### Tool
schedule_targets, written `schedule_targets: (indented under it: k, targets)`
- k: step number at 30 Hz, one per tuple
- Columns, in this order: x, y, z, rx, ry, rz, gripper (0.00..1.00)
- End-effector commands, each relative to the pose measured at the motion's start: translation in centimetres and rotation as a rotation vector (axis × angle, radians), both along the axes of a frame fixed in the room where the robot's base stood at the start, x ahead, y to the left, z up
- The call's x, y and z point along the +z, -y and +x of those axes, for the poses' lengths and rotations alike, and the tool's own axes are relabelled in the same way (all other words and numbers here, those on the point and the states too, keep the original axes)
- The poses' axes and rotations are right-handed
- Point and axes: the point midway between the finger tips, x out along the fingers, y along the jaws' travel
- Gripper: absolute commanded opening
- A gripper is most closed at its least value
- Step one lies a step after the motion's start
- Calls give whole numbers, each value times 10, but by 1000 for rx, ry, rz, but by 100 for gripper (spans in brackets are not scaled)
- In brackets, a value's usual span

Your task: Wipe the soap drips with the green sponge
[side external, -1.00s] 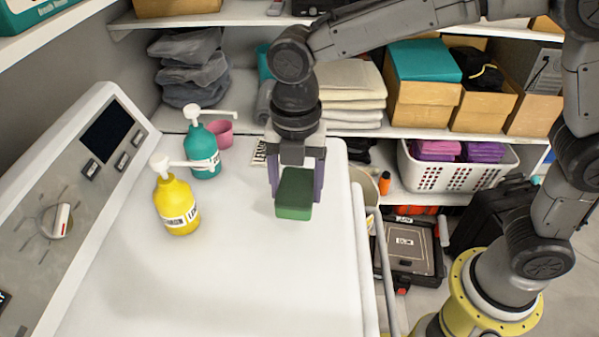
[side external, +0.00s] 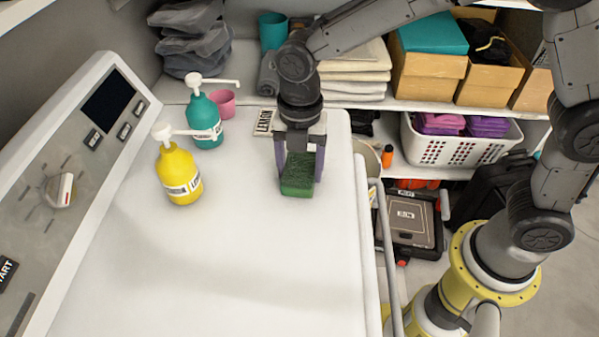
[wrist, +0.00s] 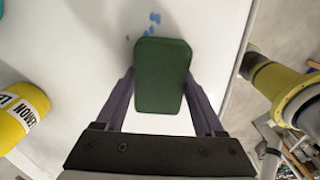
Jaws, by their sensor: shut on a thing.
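The green sponge (side external: 297,176) is held between the purple fingers of my gripper (side external: 299,168), over the right side of the white machine top (side external: 230,260). It looks close to the surface; I cannot tell whether it touches. In the wrist view the sponge (wrist: 162,75) fills the space between the fingers (wrist: 160,100). Small blue soap drips (wrist: 154,17) lie on the white top just beyond the sponge's far edge. The sponge may hide more of them. I cannot make out the drips in the side view.
A yellow pump bottle (side external: 179,174), a teal pump bottle (side external: 206,122) and a pink cup (side external: 223,102) stand left of the sponge. The control panel (side external: 75,165) rises at left. The front of the top is clear.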

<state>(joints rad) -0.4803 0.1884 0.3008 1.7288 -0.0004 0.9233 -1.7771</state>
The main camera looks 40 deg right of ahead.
Motion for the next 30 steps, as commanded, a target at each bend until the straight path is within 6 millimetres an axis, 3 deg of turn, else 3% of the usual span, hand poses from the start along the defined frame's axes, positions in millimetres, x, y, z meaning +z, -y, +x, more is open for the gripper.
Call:
schedule_targets:
  k: [25,30]
  targets:
    - [-2,56,55,-4,-2,-1,26]
    - [-1,42,41,2,-1,-1,26]
